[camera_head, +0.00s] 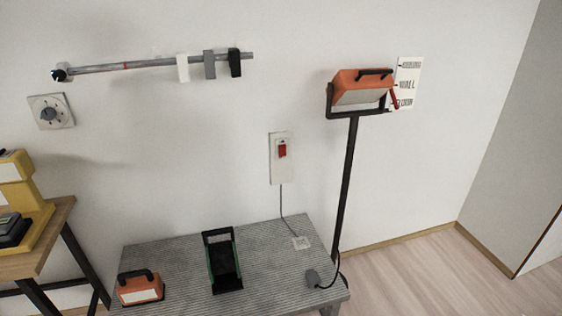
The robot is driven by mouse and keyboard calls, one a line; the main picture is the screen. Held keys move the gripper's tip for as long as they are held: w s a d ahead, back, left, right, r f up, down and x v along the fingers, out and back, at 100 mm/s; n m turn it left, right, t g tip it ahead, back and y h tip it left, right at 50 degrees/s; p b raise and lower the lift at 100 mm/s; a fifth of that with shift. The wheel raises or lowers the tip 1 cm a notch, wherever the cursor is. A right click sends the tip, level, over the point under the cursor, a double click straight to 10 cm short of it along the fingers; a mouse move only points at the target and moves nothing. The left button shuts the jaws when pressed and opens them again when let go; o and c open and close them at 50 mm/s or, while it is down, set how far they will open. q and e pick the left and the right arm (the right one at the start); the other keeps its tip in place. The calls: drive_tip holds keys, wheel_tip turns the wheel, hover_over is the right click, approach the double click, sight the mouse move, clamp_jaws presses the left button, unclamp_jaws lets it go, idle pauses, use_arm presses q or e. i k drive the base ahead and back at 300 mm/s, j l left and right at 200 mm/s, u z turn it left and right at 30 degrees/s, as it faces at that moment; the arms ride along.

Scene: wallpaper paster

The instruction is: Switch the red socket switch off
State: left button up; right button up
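The red socket switch (282,150) is a small red rocker in a white wall plate (281,172). The plate is on the wall, above the grey table and left of the work lamp. A cable (283,206) runs from the plate down to the table top. The rocker is too small to tell which way it is tipped. Neither my left nor my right gripper is in this view, and nothing covers the switch.
An orange work lamp (360,88) on a black pole stands right. A rail (150,64) and a dial (50,111) are upper left. Floor at right is clear.

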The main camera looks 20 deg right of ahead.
sight(282, 148)
drive_tip(key=i+j+z, duration=0.15)
drive_tip(key=i, duration=0.4)
drive_tip(key=i+j+z, duration=0.1)
drive_tip(key=i, duration=0.5)
